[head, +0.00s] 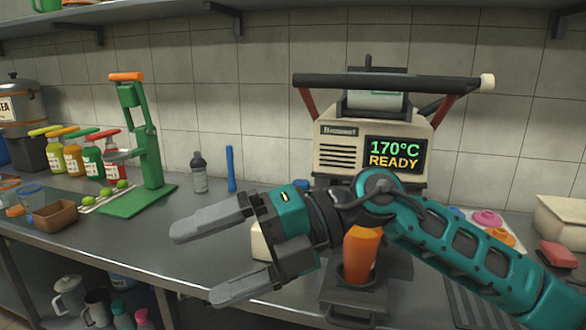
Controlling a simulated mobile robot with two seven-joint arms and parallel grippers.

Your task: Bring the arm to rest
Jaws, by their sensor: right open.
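My right gripper (206,262) is open and empty, its two grey fingers pointing left above the counter's front part. My right arm comes in from the right side and crosses in front of a beige press machine (345,150) whose screen reads "170°C READY". An orange cup (361,254) stands on the dark holder in front of the machine, beneath my wrist, which hides its upper part. My left gripper is not in view.
A green hand press (140,150) stands at the left, with limes and several coloured bottles (92,160) beside it. A brown box (55,216) sits near the left edge. A dark bottle (198,172) and blue stick (231,168) stand behind my gripper. The counter (120,250) left of my fingers is clear.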

